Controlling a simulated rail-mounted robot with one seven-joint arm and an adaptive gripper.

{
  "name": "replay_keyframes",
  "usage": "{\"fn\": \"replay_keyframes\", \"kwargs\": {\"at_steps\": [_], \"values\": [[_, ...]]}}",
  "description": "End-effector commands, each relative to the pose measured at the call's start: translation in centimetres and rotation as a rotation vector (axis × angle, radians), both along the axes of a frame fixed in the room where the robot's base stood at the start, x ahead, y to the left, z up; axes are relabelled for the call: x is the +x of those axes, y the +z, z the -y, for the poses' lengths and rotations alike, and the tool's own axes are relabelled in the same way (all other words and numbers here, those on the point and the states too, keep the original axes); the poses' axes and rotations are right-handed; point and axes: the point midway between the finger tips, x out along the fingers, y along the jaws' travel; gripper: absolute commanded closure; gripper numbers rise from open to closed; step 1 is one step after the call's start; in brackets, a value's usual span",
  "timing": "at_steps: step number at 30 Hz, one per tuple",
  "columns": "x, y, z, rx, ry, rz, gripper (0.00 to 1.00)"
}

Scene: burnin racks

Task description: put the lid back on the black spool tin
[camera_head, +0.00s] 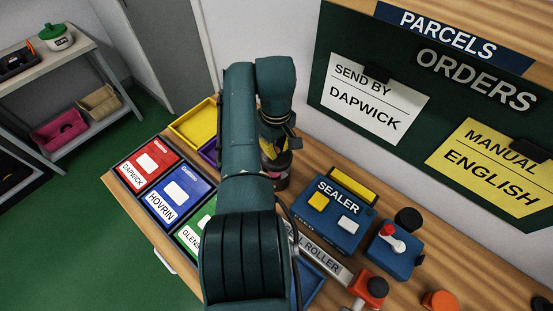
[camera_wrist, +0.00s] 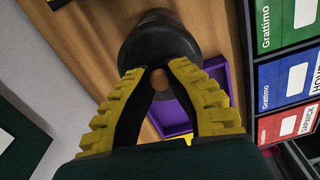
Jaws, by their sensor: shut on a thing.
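My gripper (camera_wrist: 159,78) points down over the wooden bench, its yellow fingers close together on a small brownish knob. Just beyond the fingertips is a wide, dark round body, which looks like the lid (camera_wrist: 160,40) of the black spool tin. In the head view my gripper (camera_head: 274,148) is partly hidden by my arm. The black tin (camera_head: 277,183) shows as a dark round shape right below it. I cannot tell whether the lid touches the tin or hangs just above it.
A yellow tray (camera_head: 195,125) and a purple tray (camera_wrist: 173,115) lie close by. Red (camera_head: 147,163), blue (camera_head: 180,192) and green labelled bins line the bench's left edge. A blue sealer (camera_head: 335,215) stands to the right, with a blue joystick box (camera_head: 393,250) beyond it. The wall is behind.

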Motion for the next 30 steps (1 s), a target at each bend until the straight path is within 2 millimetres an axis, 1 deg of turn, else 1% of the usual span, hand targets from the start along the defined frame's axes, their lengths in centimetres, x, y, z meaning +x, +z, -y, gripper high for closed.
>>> {"fn": "replay_keyframes", "kwargs": {"at_steps": [5,18,21,24,30], "values": [[0.0,-0.5,0.0,-0.001,0.005,-0.001,1.00],[0.0,-5.3,0.0,0.000,0.003,0.001,1.00],[0.0,-6.0,0.0,0.000,0.003,0.001,1.00],[0.1,-6.3,0.0,0.000,0.003,0.001,1.00],[0.1,-6.1,0.0,0.000,0.003,0.001,1.00]]}}
